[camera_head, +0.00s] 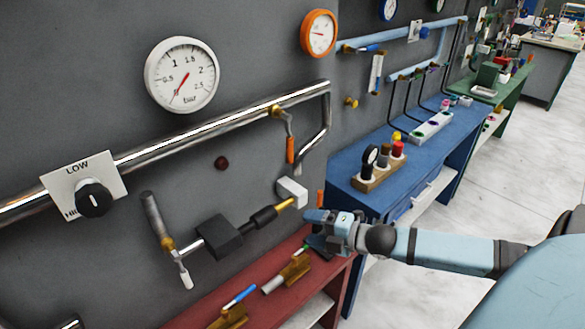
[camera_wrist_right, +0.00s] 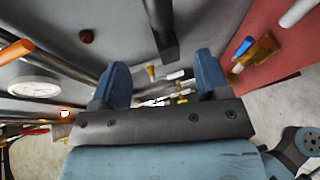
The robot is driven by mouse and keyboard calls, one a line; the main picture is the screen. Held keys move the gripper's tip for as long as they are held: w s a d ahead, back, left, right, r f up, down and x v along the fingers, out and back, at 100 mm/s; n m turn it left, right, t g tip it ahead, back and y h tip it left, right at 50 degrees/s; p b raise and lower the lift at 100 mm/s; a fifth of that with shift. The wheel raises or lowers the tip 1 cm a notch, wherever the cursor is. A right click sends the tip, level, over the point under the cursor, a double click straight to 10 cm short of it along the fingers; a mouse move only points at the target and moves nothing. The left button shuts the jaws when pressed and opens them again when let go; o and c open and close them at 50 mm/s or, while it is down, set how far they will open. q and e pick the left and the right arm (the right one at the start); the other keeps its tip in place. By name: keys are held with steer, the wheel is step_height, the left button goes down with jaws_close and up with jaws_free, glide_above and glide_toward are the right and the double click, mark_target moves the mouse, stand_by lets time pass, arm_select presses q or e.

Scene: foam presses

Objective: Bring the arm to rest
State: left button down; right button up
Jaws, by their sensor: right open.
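My right arm comes in from the right in the head view, and its gripper (camera_head: 315,229) hangs over the right end of the red bench (camera_head: 340,268). The two blue fingers stand apart in the right wrist view (camera_wrist_right: 160,80), with nothing held between them. In the head view, the gripper is just right of and below a white block (camera_head: 292,192) and a brass-tipped black fitting (camera_head: 264,216) on the grey wall. Whether it touches anything near it is unclear. My left gripper is not in view.
A chrome pipe (camera_head: 200,139) runs along the wall below a white pressure gauge (camera_head: 181,75). A LOW-marked knob (camera_head: 94,198) is at left. Brass-and-blue tools lie on the red bench. The blue bench (camera_head: 345,176) holds a wooden rack (camera_head: 380,178). Open floor (camera_head: 470,200) lies right.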

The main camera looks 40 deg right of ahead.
steer(key=s+a+f+m+g+h+p, duration=0.1)
steer(key=s+a+f+m+h, duration=0.1)
steer(key=s+a+f+m, duration=0.5)
steer(key=s+a+f+m+g+h+p, duration=0.1)
steer(key=s+a+f+m+g+h, duration=0.1)
steer(key=s+a+f+m, duration=0.5)
steer(key=a+f+m, duration=0.2)
steer(key=a+m, duration=0.2)
steer(key=m, duration=0.1)
steer(key=shift+a+f+m, duration=0.15)
steer(key=shift+a+m, duration=0.15)
steer(key=shift+a, duration=0.1)
